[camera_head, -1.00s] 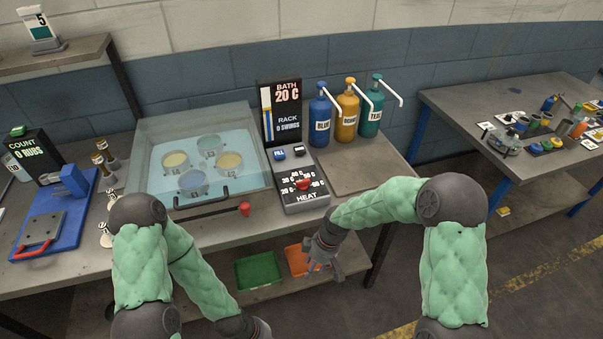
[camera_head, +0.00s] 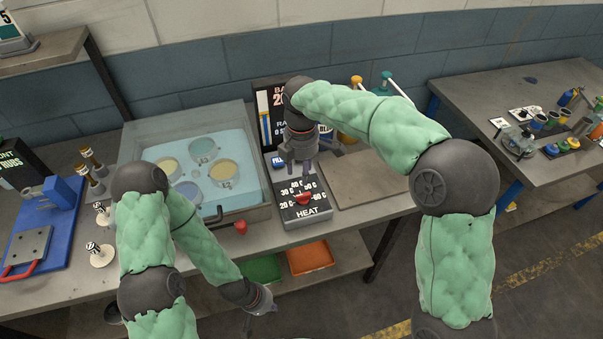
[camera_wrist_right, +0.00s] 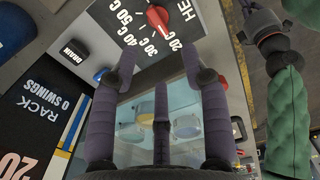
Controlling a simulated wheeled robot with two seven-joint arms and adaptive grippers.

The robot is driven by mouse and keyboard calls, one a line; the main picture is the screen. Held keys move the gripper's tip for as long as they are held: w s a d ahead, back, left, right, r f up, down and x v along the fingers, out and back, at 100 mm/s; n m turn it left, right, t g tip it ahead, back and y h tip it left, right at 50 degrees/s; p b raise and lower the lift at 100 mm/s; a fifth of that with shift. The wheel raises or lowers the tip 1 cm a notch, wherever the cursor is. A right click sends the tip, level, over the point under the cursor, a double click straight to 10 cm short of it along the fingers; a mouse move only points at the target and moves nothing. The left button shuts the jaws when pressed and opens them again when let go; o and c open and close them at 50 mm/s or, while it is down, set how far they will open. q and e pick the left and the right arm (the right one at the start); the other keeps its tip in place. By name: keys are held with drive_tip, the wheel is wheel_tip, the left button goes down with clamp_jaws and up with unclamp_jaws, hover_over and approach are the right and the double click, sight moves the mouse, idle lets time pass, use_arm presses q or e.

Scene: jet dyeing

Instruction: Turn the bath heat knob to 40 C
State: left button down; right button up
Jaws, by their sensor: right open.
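The red heat knob (camera_head: 303,198) sits on the grey heat panel (camera_head: 308,215), with temperature labels around it. My right gripper (camera_head: 300,166) is above the back part of this panel, pointing down and apart from the knob. In the right wrist view the open fingers (camera_wrist_right: 160,75) are spread and empty, with the red knob (camera_wrist_right: 158,17) beyond them near the top edge. The bath display (camera_wrist_right: 15,165) shows 20. My left gripper (camera_head: 264,302) hangs low in front of the bench, away from the panel.
The glass-walled bath (camera_head: 255,213) with several cups stands left of the panel. The dye bottles (camera_head: 357,82) behind are partly hidden by my right arm. A bare board (camera_head: 365,180) lies right of the panel.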

sight(301, 194)
drive_tip(key=f+b, duration=0.1)
drive_tip(key=f, duration=0.2)
drive_tip(key=f+b, duration=0.1)
drive_tip(key=f, duration=0.3)
drive_tip(key=f+b, duration=0.1)
drive_tip(key=f, duration=0.2)
drive_tip(key=shift+w+f, duration=0.25)
use_arm(q)
drive_tip(key=f, duration=0.2)
drive_tip(key=shift+w+f, duration=0.25)
drive_tip(key=shift+f, duration=0.15)
use_arm(e)
drive_tip(key=shift+c, duration=0.2)
clamp_jaws()
